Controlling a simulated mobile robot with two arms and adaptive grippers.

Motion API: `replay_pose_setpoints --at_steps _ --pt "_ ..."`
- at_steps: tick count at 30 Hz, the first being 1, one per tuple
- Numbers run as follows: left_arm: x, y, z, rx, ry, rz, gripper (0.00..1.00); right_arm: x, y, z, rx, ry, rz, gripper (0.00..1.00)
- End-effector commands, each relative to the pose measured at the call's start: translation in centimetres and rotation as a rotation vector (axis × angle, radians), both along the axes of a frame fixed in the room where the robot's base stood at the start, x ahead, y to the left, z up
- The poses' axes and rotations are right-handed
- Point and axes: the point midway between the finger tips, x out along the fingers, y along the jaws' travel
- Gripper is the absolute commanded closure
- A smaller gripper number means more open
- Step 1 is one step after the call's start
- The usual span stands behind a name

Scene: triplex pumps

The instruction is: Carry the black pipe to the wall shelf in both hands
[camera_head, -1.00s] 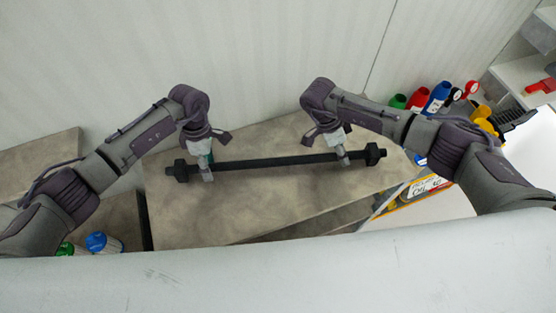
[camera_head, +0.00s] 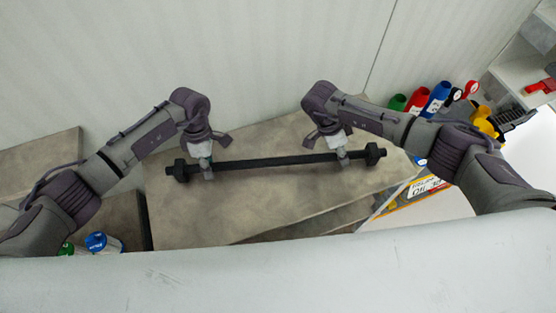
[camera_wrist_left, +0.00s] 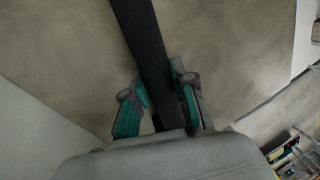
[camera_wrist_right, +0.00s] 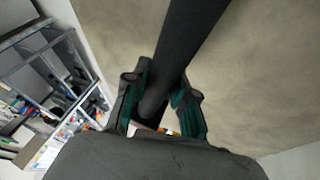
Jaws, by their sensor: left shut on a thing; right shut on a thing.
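The black pipe (camera_head: 272,161) is long and straight, with a wider fitting at each end. It lies roughly level across the head view, over a brown-grey shelf top (camera_head: 215,220). My left gripper (camera_head: 206,170) is shut on the pipe near its left end. My right gripper (camera_head: 342,155) is shut on it near its right end. In the left wrist view the pipe (camera_wrist_left: 147,45) runs between the two teal-lined fingers. In the right wrist view the pipe (camera_wrist_right: 180,50) also passes between the fingers. I cannot tell whether the pipe touches the surface below.
A pale panelled wall (camera_head: 230,50) stands behind the shelf top. Red (camera_head: 418,98), blue (camera_head: 437,97) and green (camera_head: 397,102) bottles stand at the right. Blue-capped (camera_head: 97,242) and green-capped containers sit at lower left. A lower shelf with boxes shows at right.

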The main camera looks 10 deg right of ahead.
Motion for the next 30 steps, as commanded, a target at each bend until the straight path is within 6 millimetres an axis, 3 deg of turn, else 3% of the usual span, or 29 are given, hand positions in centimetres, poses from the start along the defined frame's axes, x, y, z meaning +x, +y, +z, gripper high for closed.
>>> replay_pose_setpoints --at_steps 8,24,30 --pt "0.1 -0.1 0.5 -0.002 -0.003 0.001 1.0 0.1 0.1 0.5 0.001 -0.001 0.0 1.0" --pt "0.1 -0.1 4.9 -0.002 -0.002 0.001 1.0 0.0 0.1 4.9 0.001 -0.001 0.001 1.0" --pt "0.1 -0.1 5.2 -0.002 -0.002 0.001 1.0 0.0 0.1 5.2 0.001 -0.001 0.001 1.0"
